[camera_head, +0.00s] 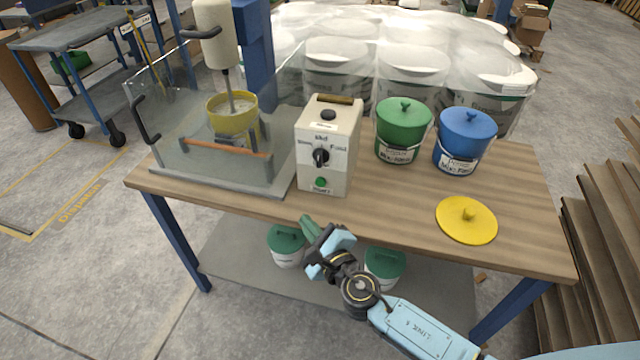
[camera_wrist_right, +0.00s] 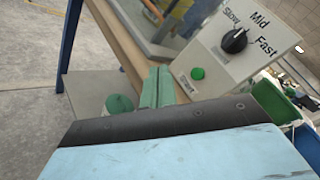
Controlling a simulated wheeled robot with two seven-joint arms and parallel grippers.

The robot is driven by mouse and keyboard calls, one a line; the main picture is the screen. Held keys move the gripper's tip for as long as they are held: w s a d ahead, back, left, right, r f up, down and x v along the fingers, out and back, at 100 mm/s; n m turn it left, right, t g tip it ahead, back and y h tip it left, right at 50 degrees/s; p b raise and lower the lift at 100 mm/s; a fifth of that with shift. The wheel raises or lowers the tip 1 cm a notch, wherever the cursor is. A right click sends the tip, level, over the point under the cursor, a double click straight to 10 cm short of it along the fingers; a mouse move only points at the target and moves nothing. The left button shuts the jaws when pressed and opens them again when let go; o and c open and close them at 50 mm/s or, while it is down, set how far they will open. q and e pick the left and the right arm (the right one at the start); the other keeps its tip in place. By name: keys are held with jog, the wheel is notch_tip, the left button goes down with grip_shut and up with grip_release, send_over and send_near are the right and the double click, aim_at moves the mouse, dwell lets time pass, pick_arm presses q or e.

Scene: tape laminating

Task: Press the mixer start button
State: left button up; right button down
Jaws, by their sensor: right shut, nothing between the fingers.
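The mixer control box (camera_head: 322,140) is cream-coloured and stands on the table, with a black speed knob (camera_head: 320,157) marked Slow, Mid and Fast. The green start button (camera_head: 320,183) is low on its front face. The button also shows in the right wrist view (camera_wrist_right: 197,73). My right gripper (camera_head: 306,222) is shut and empty, just in front of the table edge, below and left of the button and apart from it. Its green fingers (camera_wrist_right: 157,86) point toward the table in the right wrist view. The mixer (camera_head: 216,40) has its whisk in a yellow bucket (camera_head: 232,115). My left gripper is out of view.
A clear guard (camera_head: 160,110) surrounds the mixer. A green bucket (camera_head: 403,135), a blue bucket (camera_head: 463,145) and a yellow lid (camera_head: 467,220) are on the wooden table (camera_head: 390,205). Green-lidded buckets (camera_head: 287,250) stand on the lower shelf. The table in front of the box is clear.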

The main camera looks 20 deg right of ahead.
aim_at(321, 182)
jog(key=shift+w, duration=0.1)
